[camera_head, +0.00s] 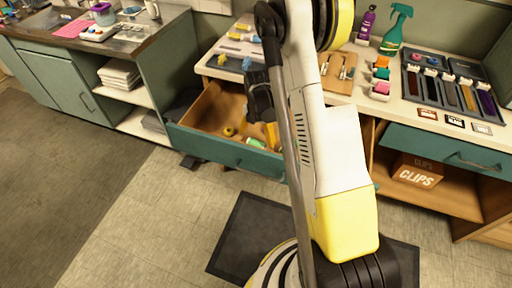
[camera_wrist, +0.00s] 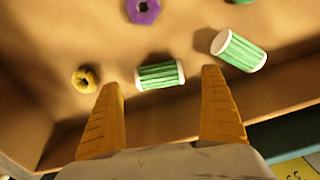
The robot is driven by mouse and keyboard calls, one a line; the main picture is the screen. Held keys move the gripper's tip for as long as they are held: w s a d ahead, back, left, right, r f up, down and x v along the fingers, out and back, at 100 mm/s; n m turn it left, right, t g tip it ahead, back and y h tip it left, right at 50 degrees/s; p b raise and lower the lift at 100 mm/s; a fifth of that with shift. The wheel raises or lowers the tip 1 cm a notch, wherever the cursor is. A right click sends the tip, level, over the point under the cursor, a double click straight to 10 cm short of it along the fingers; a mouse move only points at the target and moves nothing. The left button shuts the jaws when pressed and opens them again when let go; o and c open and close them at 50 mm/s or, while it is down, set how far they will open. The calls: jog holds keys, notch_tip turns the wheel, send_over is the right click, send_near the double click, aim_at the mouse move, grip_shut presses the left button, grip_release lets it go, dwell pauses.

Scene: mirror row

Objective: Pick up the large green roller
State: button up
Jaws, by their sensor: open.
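In the wrist view, two green ribbed rollers with pale ends lie in the open wooden drawer (camera_head: 208,104). One green roller (camera_wrist: 160,75) lies between and just beyond my fingertips, nearly level. The other green roller (camera_wrist: 239,50) lies tilted to the right, beyond the right finger. They look similar in size, so I cannot tell surely which is the large one. My gripper (camera_wrist: 160,84) is open and empty, with its orange fingers spread inside the drawer. In the head view, my arm hides part of the drawer, and one green piece (camera_head: 255,143) shows near its front.
A yellow ring (camera_wrist: 84,79) and a purple ring (camera_wrist: 143,10) lie in the drawer. Another green piece (camera_wrist: 243,1) is cut off at the top edge. The drawer's front panel (camera_head: 225,152) is close to my gripper. A spray bottle (camera_head: 396,30) stands on the counter.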

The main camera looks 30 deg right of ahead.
aim_at(256, 142)
notch_tip(256, 142, down, 5)
jog(key=b, duration=0.2)
jog(key=shift+a+b, duration=0.15)
jog(key=shift+b, duration=0.15)
jog(key=shift+r, duration=0.15)
jog(key=c, duration=1.3)
jog(key=shift+r, duration=0.1)
